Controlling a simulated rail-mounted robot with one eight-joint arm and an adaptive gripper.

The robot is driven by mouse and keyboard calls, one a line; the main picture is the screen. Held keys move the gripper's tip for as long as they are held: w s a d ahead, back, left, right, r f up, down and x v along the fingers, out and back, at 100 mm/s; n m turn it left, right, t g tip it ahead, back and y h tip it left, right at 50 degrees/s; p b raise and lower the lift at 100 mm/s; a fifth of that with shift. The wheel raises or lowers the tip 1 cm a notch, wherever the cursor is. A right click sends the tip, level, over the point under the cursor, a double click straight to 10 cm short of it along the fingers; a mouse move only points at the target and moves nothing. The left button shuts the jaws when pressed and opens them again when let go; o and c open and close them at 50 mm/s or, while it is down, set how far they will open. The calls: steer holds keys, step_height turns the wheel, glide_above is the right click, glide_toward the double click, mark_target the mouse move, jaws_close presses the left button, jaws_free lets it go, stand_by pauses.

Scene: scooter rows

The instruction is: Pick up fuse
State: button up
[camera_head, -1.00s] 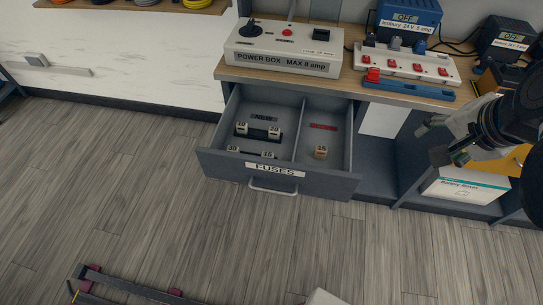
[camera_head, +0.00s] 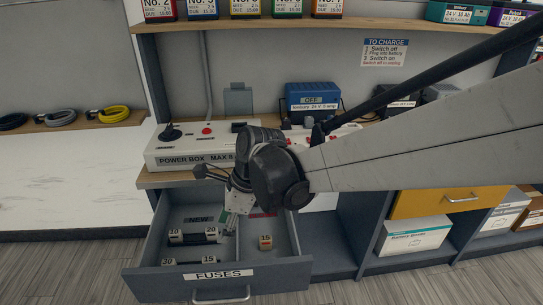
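The open drawer marked FUSES (camera_head: 219,275) has two compartments with a divider between them. In the left one, by a label reading NEW, stand pale fuses marked 10 (camera_head: 176,235), 20 (camera_head: 211,234), 30 (camera_head: 167,263) and 15 (camera_head: 208,261), with dark holders between them. My gripper (camera_head: 228,220) hangs over the drawer near the divider, between the fuse marked 20 and the tan fuse. My wrist hides part of it, and its finger opening is unclear.
The power box (camera_head: 190,148) stands on the wooden bench just behind the drawer. A blue battery charger (camera_head: 312,100) marked OFF stands further right. My arm crosses in front of the bench on the right. A yellow drawer (camera_head: 440,201) and white boxes (camera_head: 412,236) lie to the right.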

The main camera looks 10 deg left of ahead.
mark_target(209, 259)
steer(key=b+x, duration=0.1)
steer(key=x, duration=0.3)
steer(key=b+x, duration=0.1)
steer(key=x, duration=0.4)
steer(key=shift+s+a+f+b, duration=0.1)
steer(key=shift+s+a+b, duration=0.1)
steer(key=shift+a+b, duration=0.15)
steer(key=shift+b+x, duration=1.15)
steer(key=shift+x, duration=1.45)
steer(key=shift+w+d, duration=0.1)
steer(key=shift+c, duration=0.2)
jaws_close()
